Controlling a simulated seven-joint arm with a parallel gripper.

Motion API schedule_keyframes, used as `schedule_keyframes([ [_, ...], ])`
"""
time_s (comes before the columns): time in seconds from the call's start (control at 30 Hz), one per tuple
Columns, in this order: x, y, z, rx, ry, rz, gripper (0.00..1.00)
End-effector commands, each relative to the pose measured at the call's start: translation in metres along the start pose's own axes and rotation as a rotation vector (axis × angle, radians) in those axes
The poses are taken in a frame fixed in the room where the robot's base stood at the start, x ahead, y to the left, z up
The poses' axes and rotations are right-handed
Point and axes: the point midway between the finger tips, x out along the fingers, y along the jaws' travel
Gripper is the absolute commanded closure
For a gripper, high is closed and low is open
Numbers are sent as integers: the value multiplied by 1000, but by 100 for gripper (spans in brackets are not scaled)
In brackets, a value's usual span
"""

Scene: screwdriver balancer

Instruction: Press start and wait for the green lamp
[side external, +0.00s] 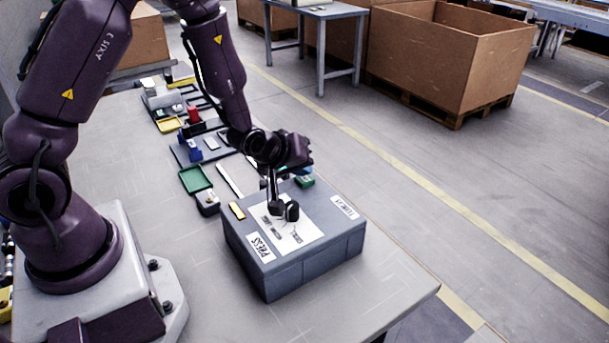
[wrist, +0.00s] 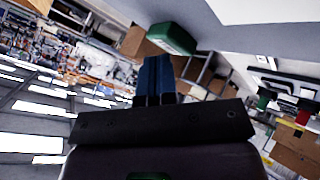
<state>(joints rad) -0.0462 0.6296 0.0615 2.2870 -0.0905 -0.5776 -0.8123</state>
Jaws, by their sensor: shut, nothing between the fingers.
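A grey box (side external: 305,262) labelled PRESS stands on the bench, with a white printed panel (side external: 275,238) on its top. My gripper (side external: 283,209) points down over this panel, its fingers shut and empty. The fingers also show shut together in the wrist view (wrist: 155,80). I cannot tell whether they touch the panel. No start button is clear; the fingers may hide it. A small green part (side external: 304,181) sits at the box's far edge, and a green block (wrist: 168,38) shows beyond the fingers in the wrist view. I cannot tell whether either is a lamp or lit.
A yellow part (side external: 237,210) is at the box's left edge. A green tray (side external: 195,180), a dark small block (side external: 207,203) and several coloured parts lie behind it on the bench. The bench (side external: 375,285) is clear right of the box. Large brown crates (side external: 450,55) stand on the floor.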

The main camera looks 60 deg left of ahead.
Motion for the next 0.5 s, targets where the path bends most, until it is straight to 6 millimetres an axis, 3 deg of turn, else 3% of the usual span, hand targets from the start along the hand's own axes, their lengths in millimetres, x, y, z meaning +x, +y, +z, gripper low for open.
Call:
schedule_keyframes([
  [0.17, 5, -2, 2, 7, 2, -2, 100],
  [0.5, -6, 5, -6, 4, 1, -3, 100],
])
